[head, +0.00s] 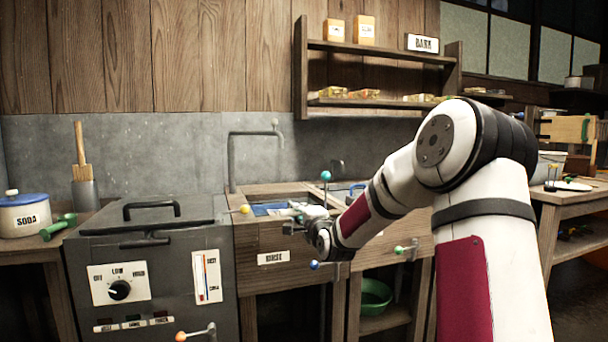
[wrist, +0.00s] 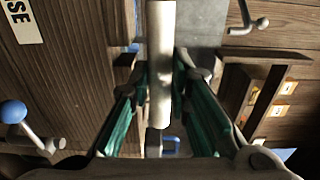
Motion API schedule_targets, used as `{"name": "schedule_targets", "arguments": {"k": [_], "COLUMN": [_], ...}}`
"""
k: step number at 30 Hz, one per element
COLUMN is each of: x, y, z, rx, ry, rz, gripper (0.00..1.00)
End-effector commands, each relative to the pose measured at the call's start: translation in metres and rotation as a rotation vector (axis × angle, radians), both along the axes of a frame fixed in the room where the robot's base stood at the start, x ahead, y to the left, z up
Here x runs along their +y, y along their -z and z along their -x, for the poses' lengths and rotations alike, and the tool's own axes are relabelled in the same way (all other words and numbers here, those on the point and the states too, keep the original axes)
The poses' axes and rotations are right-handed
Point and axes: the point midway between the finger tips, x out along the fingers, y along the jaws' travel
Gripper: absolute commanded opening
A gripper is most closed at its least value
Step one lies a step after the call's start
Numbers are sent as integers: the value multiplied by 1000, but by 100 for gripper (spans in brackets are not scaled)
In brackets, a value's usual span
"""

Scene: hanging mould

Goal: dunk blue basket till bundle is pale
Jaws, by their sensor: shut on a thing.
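My gripper (head: 300,224) is at the front edge of the sink unit labelled as rinse. In the wrist view its green-lined fingers (wrist: 160,82) are closed on both sides of a pale round bar (wrist: 161,30). What the bar belongs to is mostly hidden, so I cannot tell whether it is the basket's handle. A blue patch (head: 268,208), perhaps the blue basket, shows in the rinse basin just behind my gripper. Small blue parts also show in the wrist view (wrist: 171,144). I cannot make out the bundle or its colour.
A dark boiler with a dial (head: 120,290) stands left of the rinse unit (head: 275,240). A grey tap (head: 232,150) arches over the basin. A rod with a teal ball (head: 326,176) rises beside my gripper. A blue-ball lever (wrist: 14,112) shows at left in the wrist view.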

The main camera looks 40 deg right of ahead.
Motion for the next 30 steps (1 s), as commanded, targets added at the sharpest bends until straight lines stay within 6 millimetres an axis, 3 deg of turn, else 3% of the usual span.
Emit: {"name": "schedule_targets", "arguments": {"k": [1,19,30], "x": [0,0,0], "y": [-13,-85,-94], "z": [-1,-1,-1], "rx": [-7,-11,-9], "ry": [1,0,0], "rz": [4,5,5], "gripper": [7,7,7]}}
